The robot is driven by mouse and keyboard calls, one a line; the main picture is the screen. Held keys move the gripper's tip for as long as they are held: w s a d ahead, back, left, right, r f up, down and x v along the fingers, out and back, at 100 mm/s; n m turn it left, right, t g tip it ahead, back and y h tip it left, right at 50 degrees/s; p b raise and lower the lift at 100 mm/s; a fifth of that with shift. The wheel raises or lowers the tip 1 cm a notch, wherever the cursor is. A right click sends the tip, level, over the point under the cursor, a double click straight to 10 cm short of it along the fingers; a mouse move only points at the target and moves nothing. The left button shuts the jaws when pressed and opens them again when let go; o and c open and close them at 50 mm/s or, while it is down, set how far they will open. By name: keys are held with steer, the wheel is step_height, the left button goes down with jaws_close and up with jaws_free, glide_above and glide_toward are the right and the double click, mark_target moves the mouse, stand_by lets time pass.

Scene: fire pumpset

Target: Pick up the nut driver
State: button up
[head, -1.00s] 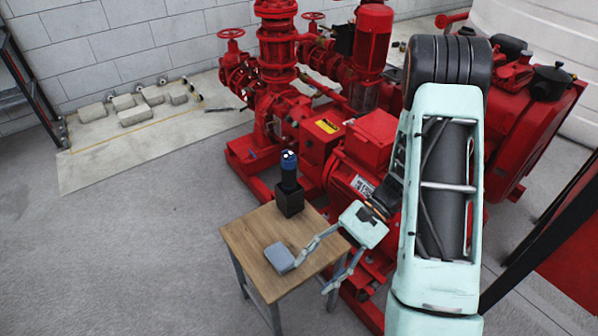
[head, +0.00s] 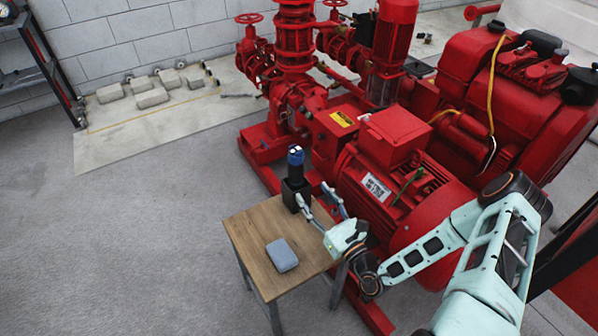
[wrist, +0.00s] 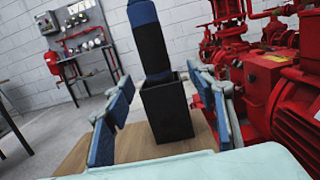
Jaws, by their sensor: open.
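The nut driver (head: 296,162) stands upright in a black square holder (head: 295,195) on a small wooden table (head: 249,228). Its blue handle top and black lower part show, and the part inside the holder is hidden. In the wrist view the nut driver (wrist: 147,38) rises out of the holder (wrist: 166,112), tilted in the picture. My gripper (head: 317,190) is open and empty at the table's right side, its fingers pointing towards the holder. In the wrist view the holder lies between and beyond the two blue-padded fingers (wrist: 160,100).
A grey-blue rounded box (head: 282,255) lies on the table's front part. The red pumpset (head: 390,180) stands close behind and to the right of the table. Open grey floor (head: 150,240) lies to the left.

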mark_target(300, 178)
steer(key=x, duration=0.3)
steer(key=shift+w+a, duration=0.2)
steer(key=shift+w, duration=0.05)
steer(key=shift+s+r+b+x, duration=0.15)
steer(key=shift+b+x, duration=0.35)
steer(key=shift+x, duration=0.9)
steer(key=shift+s+r+b+x, duration=0.1)
steer(key=shift+r+b+x, duration=0.3)
steer(key=shift+x, duration=0.95)
steer(key=shift+a+f, duration=0.15)
steer(key=shift+a, duration=0.05)
steer(key=shift+c, duration=0.2)
steer(key=c, duration=1.2)
steer(key=shift+c, duration=0.7)
